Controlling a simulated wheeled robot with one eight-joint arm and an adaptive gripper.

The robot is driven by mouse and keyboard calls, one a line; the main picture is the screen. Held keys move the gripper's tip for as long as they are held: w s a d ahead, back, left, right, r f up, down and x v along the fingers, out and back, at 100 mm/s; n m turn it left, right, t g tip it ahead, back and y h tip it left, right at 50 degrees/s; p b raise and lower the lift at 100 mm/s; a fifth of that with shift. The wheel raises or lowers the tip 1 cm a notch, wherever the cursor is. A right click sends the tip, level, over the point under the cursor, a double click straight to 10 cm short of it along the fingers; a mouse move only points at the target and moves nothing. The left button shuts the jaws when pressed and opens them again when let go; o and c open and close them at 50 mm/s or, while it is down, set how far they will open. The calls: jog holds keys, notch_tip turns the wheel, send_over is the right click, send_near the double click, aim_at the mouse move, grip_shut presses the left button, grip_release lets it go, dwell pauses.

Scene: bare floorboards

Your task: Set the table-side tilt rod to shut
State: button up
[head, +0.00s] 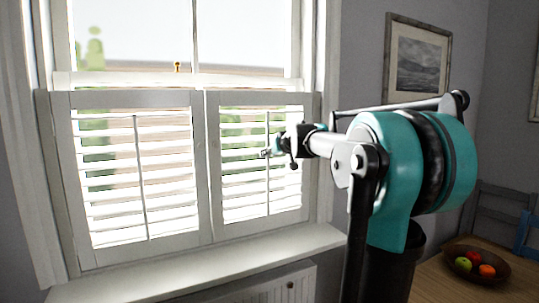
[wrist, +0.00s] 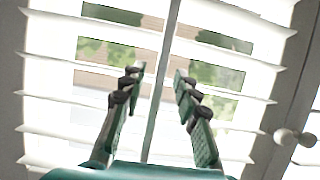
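The table-side tilt rod (head: 268,190) is the thin upright bar down the middle of the right shutter panel (head: 232,218). The louvres (head: 240,182) of this panel stand open, with greenery and brick showing through the gaps. My gripper (head: 268,153) is at the upper half of this rod in the head view. In the wrist view my gripper (wrist: 159,78) is open, its fingers apart, one to each side of the rod (wrist: 166,50). The rod runs between them in the picture; neither finger visibly touches it. How deep it sits between the fingers I cannot tell.
The left shutter panel (head: 125,245) has its own tilt rod (head: 140,175) and open louvres. A pale knob (wrist: 285,136) is at the right in the wrist view. The sill (head: 200,268) runs below. A wooden table (head: 430,288) with a fruit bowl (head: 476,279) stands at right.

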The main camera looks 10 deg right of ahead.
jog(key=shift+c, duration=0.6)
grip_shut()
jog(key=shift+r, duration=2.05)
jog(key=shift+o, duration=0.6)
grip_release()
jog(key=shift+s, duration=0.1)
jog(key=v, duration=1.1)
jog(key=shift+s, duration=0.4)
